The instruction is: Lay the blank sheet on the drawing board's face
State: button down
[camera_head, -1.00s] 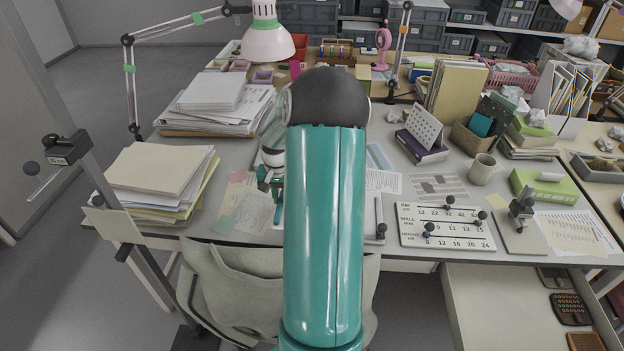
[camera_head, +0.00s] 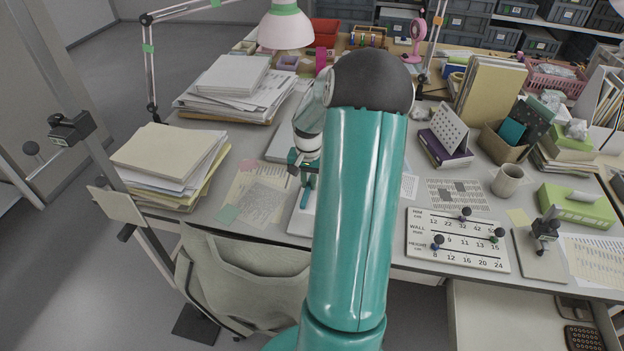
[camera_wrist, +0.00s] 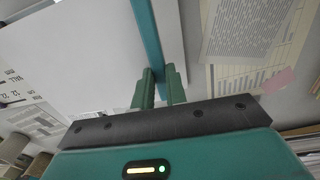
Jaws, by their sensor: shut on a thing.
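My gripper (camera_head: 303,172) is low over the desk, left of my arm. Its fingers (camera_wrist: 160,92) are shut on a narrow blue strip (camera_wrist: 148,40), which also shows just below the gripper in the head view (camera_head: 305,196). A broad blank white surface (camera_wrist: 85,45) lies beside and beneath the strip in the wrist view; its near left corner shows in the head view (camera_head: 297,224). I cannot tell sheet from drawing board there, or whether the strip is joined to it. My arm hides most of this area in the head view.
Printed papers (camera_head: 262,198) lie left of the gripper, with a paper stack (camera_head: 165,160) further left. A number board (camera_head: 455,240) with dark knobs lies to the right. A mug (camera_head: 507,180) and a purple book (camera_head: 447,152) stand behind it. A chair (camera_head: 250,275) is at the front edge.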

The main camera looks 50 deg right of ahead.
jog(key=shift+f, duration=0.15)
jog(key=shift+f, duration=2.8)
jog(key=shift+f, duration=0.5)
jog(key=c, duration=0.9)
grip_release()
jog(key=shift+o, duration=0.2)
jog(key=shift+r, duration=3.5)
